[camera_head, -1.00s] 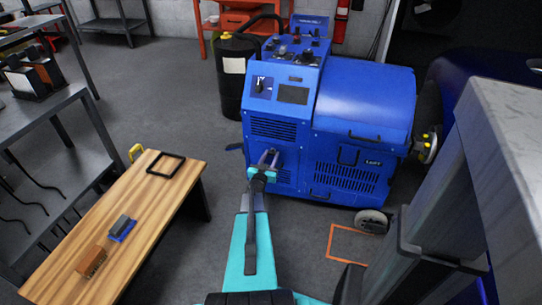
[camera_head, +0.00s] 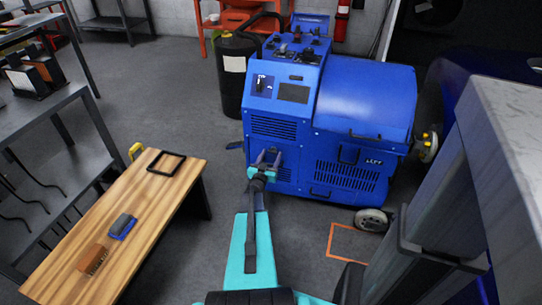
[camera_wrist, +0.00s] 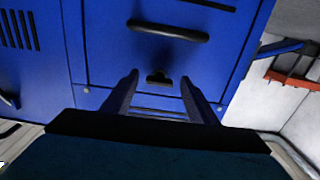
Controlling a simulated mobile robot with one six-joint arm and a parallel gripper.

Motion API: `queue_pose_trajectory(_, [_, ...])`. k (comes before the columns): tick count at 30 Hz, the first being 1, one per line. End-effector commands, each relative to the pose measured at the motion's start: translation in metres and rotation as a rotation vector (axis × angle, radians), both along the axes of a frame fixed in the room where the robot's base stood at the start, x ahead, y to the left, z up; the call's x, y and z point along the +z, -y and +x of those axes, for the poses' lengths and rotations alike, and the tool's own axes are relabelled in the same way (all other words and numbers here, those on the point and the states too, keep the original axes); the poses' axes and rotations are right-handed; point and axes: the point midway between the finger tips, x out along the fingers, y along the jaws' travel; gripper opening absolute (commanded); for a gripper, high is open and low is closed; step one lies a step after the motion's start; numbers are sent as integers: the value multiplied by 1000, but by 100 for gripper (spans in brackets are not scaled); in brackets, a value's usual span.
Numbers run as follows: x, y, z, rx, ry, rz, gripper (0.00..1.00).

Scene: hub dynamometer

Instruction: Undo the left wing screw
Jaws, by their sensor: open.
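The blue dynamometer cabinet (camera_head: 350,110) stands ahead. My gripper (camera_head: 268,154) is open, in front of its lower left front panel. In the wrist view, a small black wing screw (camera_wrist: 158,77) sits on the blue panel (camera_wrist: 105,45), below a black bar handle (camera_wrist: 168,31). My two fingers (camera_wrist: 159,84) reach toward the panel, one to each side of the screw in the picture, and hold nothing. I cannot tell how far the fingertips are from the screw. In the head view my gripper hides this spot, and no second wing screw can be made out.
A wooden bench (camera_head: 150,215) with a black frame (camera_head: 167,162), a blue-grey block (camera_head: 122,226) and an orange-brown brush (camera_head: 93,258) stands at left. A grey post with a pale top (camera_head: 510,140) is close at right.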

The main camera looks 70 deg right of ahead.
Motion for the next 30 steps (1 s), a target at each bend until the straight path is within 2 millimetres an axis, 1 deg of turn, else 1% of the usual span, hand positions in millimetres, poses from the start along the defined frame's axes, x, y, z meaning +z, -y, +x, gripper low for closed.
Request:
queue_pose_trajectory(8, [1,-30,-1,2,0,2,53])
queue_pose_trajectory(24, [1,-98,-6,2,-1,1,53])
queue_pose_trajectory(30, [1,-119,-6,3,-2,1,53])
